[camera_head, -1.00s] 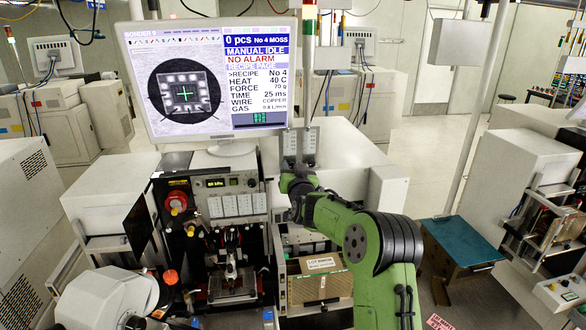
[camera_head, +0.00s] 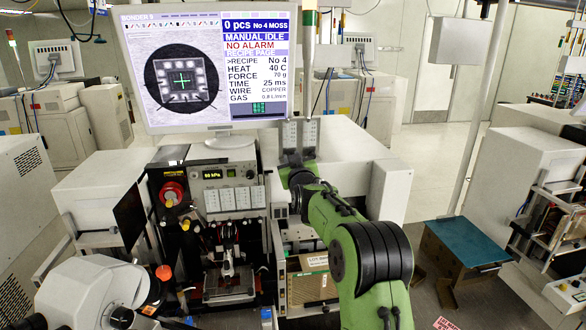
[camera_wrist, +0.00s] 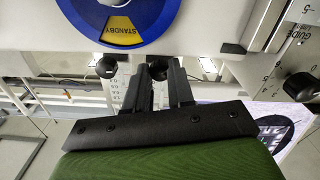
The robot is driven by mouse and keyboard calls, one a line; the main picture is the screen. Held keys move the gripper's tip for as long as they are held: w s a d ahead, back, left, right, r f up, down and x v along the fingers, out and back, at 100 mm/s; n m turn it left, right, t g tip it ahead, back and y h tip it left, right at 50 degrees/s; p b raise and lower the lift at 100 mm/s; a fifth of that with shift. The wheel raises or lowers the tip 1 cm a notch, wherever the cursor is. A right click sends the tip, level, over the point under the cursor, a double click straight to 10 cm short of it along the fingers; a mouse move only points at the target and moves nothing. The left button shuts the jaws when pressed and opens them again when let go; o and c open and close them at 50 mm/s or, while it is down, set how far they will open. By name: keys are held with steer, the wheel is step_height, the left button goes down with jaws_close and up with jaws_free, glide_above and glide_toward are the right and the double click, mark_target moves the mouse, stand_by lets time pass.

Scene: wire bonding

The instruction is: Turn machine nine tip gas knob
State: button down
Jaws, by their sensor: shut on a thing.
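Bonder 9's monitor (camera_head: 210,65) reads manual idle, no alarm, on the recipe page. Two narrow scaled panels (camera_head: 311,134) stand below and right of it. My gripper (camera_head: 294,160) is at their lower end, partly hidden by my wrist. In the wrist view, my gripper (camera_wrist: 158,75) is shut on a small black round knob (camera_wrist: 157,70) between its fingertips. A similar black knob (camera_wrist: 107,66) is just left of it, apart from the fingers. I cannot read a label on the held knob.
A blue dial with a yellow STANDBY sector (camera_wrist: 125,31) is close above the gripper. Another black knob (camera_wrist: 301,86) is at right beside a scaled plate (camera_wrist: 290,40).

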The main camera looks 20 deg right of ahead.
steer(key=c, duration=1)
jaws_free()
steer(key=shift+s, duration=0.1)
steer(key=b+v, duration=0.4)
steer(key=v, duration=1.1)
steer(key=shift+s, duration=0.35)
steer(key=shift+w, duration=0.1)
